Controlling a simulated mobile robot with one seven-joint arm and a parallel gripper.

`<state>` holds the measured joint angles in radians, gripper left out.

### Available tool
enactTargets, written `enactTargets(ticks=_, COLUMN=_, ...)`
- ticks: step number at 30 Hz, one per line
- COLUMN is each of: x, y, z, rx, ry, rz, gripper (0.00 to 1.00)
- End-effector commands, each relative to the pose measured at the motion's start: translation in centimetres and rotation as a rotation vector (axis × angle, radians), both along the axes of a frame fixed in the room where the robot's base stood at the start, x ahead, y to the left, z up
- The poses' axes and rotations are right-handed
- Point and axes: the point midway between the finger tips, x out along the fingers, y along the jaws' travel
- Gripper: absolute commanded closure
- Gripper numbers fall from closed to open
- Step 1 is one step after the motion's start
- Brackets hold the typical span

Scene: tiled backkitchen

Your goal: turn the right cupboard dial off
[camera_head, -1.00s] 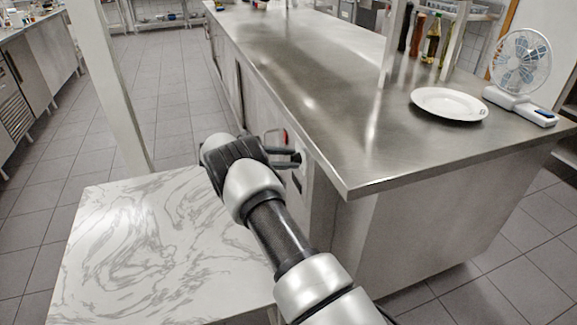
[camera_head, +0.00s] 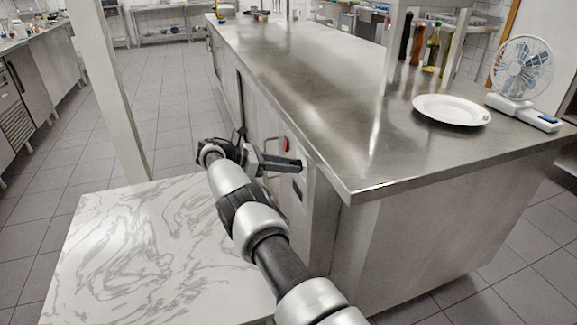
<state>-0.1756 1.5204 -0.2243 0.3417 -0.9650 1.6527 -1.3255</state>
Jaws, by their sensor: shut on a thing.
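The steel cupboard (camera_head: 258,115) stands under the long counter, its front facing my arm. A small red round part (camera_head: 285,144) shows on that front, just above my gripper. A pale panel (camera_head: 298,188) with a dark mark lies just below it. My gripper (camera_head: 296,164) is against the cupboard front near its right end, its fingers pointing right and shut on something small. This seems to be the right cupboard dial, but the fingers hide it, so its setting cannot be seen.
A marble-topped table (camera_head: 150,245) stands left of my arm, close beneath it. The steel counter top (camera_head: 330,130) overhangs the front; its corner is right of my gripper. A white plate (camera_head: 452,110) and a fan (camera_head: 522,75) stand on it. A pale post (camera_head: 108,90) rises behind the table.

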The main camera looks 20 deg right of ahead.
Motion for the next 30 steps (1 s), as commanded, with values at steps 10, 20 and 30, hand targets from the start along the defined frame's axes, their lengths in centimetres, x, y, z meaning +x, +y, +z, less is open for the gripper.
enactTargets(ticks=10, x=-0.08, y=0.08, z=-0.13, rx=0.001, ry=0.019, rz=-0.002, gripper=0.91)
enactTargets(ticks=20, x=-0.09, y=0.08, z=-0.14, rx=0.001, ry=0.02, rz=-0.002, gripper=0.64)
enactTargets(ticks=30, x=-0.02, y=0.02, z=-0.03, rx=0.0, ry=0.017, rz=-0.001, gripper=0.5)
